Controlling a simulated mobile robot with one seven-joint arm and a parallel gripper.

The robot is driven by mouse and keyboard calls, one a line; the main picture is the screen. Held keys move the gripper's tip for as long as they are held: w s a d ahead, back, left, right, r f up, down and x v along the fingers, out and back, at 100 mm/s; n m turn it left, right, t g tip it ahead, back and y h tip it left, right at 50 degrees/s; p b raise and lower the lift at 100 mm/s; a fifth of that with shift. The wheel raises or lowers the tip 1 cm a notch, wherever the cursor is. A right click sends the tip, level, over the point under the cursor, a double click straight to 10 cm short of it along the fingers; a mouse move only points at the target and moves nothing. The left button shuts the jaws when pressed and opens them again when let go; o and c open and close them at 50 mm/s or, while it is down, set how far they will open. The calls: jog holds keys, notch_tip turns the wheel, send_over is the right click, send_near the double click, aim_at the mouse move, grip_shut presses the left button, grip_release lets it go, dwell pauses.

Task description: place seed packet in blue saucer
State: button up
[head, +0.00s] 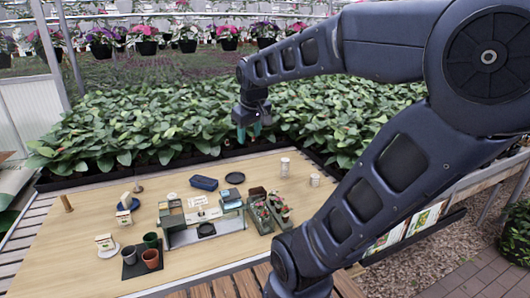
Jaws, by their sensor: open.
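My gripper (249,133), with teal fingertips, hangs open and empty above the plants behind the table, well above and apart from the objects. A small pale packet (104,241) stands on a white saucer (109,252) at the table's left. Farther back, a blue item that looks like the blue saucer (123,218) lies on the wood. Another small pale packet-like piece (126,199) stands by it; I cannot tell whether it rests in the saucer. Markings on both pieces are too small to read.
Green and terracotta pots (150,258) stand on a dark mat. A blue tray (203,183) and a dark saucer (235,178) lie at the back. A grey-green station (180,238) and planters (262,218) fill the middle. The table's front left is clear.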

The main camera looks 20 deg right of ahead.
jog(key=s+d+f+m, duration=0.1)
jog(key=s+f+m, duration=0.2)
jog(key=s, duration=0.5)
jog(key=shift+d+m, duration=0.3)
jog(key=shift+d, duration=0.1)
jog(key=shift+f, duration=0.1)
dwell(0.6)
